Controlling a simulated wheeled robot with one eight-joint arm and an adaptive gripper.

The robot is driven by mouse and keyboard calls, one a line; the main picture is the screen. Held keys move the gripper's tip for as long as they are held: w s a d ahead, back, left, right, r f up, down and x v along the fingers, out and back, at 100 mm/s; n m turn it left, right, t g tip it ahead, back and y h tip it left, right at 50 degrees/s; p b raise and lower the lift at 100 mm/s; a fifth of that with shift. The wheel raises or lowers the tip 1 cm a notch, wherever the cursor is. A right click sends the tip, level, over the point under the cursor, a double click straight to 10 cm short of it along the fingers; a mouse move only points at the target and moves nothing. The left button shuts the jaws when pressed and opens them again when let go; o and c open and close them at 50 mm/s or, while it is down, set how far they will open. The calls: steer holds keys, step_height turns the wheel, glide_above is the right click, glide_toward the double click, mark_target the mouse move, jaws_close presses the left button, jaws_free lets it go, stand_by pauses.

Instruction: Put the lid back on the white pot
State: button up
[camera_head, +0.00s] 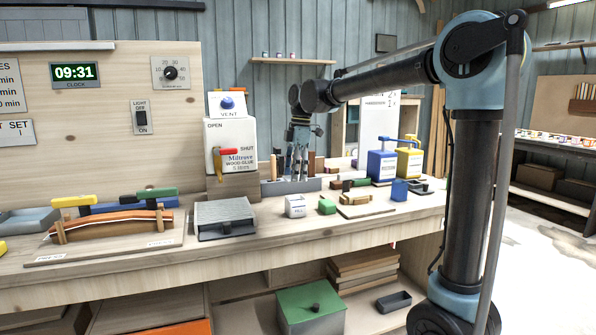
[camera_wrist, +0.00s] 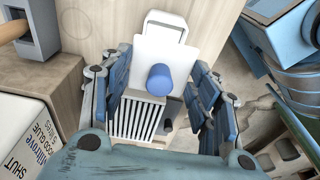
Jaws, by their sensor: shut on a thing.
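My gripper (camera_head: 300,172) hangs over the back of the bench, right of the glue dispenser, fingers pointing down. The small white pot (camera_head: 295,206) stands upright on the bench, in front of the gripper. I cannot make out the lid in the head view.
The white glue dispenser (camera_head: 231,146) stands close left of the gripper. Blue (camera_head: 381,165) and yellow (camera_head: 410,160) containers stand farther right.

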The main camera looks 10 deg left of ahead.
steer(key=shift+d+f, duration=0.1)
steer(key=shift+f, duration=2.9)
steer(key=shift+d, duration=0.1)
steer(key=shift+f, duration=0.15)
stand_by(0.3)
steer(key=o, duration=0.9)
steer(key=shift+c, duration=0.2)
steer(key=o, duration=0.5)
steer(key=shift+w, duration=0.1)
